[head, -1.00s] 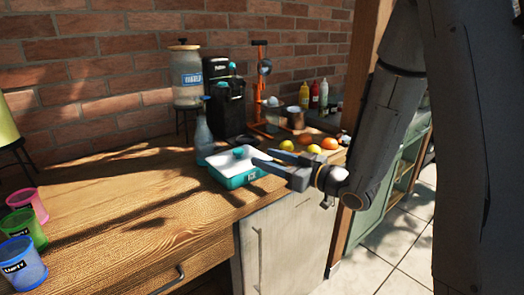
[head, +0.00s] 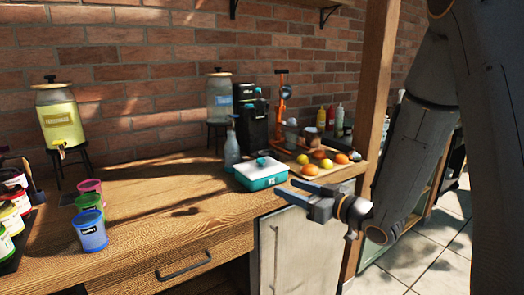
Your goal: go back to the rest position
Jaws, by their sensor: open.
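My gripper (head: 296,196) is in the head view, right of the middle, in front of the counter's front edge. Its two fingers point left and stand apart, with nothing between them. A teal box with a white top (head: 262,174) sits on the wooden counter (head: 160,207), just left of and behind the fingertips. The fingers appear clear of it. My arm runs from the gripper up to the upper right.
A spray bottle (head: 232,148) and a black machine (head: 252,118) stand behind the box. Fruit lies on a board (head: 330,174) to the right. Coloured cups (head: 89,231) and a yellow dispenser (head: 59,118) stand left. Open tiled floor (head: 430,262) lies at the lower right.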

